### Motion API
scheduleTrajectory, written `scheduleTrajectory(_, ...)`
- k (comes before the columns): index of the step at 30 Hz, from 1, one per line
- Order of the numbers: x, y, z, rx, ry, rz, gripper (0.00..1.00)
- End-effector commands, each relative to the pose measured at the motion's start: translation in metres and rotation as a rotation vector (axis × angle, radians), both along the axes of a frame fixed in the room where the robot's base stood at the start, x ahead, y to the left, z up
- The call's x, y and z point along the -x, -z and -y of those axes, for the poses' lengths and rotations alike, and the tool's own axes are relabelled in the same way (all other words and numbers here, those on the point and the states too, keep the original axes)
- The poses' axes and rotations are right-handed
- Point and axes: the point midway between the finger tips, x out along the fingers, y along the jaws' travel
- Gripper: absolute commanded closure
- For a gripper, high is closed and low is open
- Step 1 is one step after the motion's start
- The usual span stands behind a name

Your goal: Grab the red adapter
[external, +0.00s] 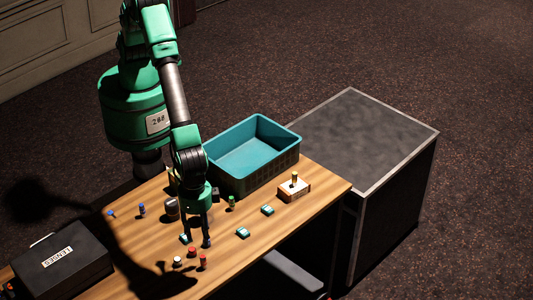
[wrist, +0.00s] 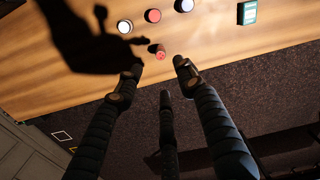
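Two small red pieces stand close together near the front of the wooden desk. One is a short, wide red piece (external: 191,252), also in the wrist view (wrist: 152,16). The other is a narrower red cylinder (external: 203,262), nearer the desk edge, also in the wrist view (wrist: 159,50). I cannot tell which is called the adapter. My gripper (external: 197,239) points down above the desk, just behind these pieces in the external view. In the wrist view my gripper (wrist: 158,76) has its dark fingers spread, with nothing between them. The red cylinder shows just beyond the fingertips.
A white round piece (external: 177,262) stands left of the red ones. Teal boxes (external: 242,232) lie to the right.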

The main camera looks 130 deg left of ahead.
Motion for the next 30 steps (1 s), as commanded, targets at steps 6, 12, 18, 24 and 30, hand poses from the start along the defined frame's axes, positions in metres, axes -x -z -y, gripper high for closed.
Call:
scheduleTrajectory(6,0.000,0.005,0.000,0.000,0.000,-0.001,0.61)
scheduleTrajectory(12,0.000,0.027,0.000,0.000,0.000,-0.001,0.61)
scheduleTrajectory(18,0.001,0.058,-0.001,0.000,0.000,-0.001,0.61)
scheduleTrajectory(24,0.000,0.080,0.000,0.000,0.000,0.000,0.61)
scheduleTrajectory(30,0.000,0.086,0.000,0.000,0.000,0.000,0.61)
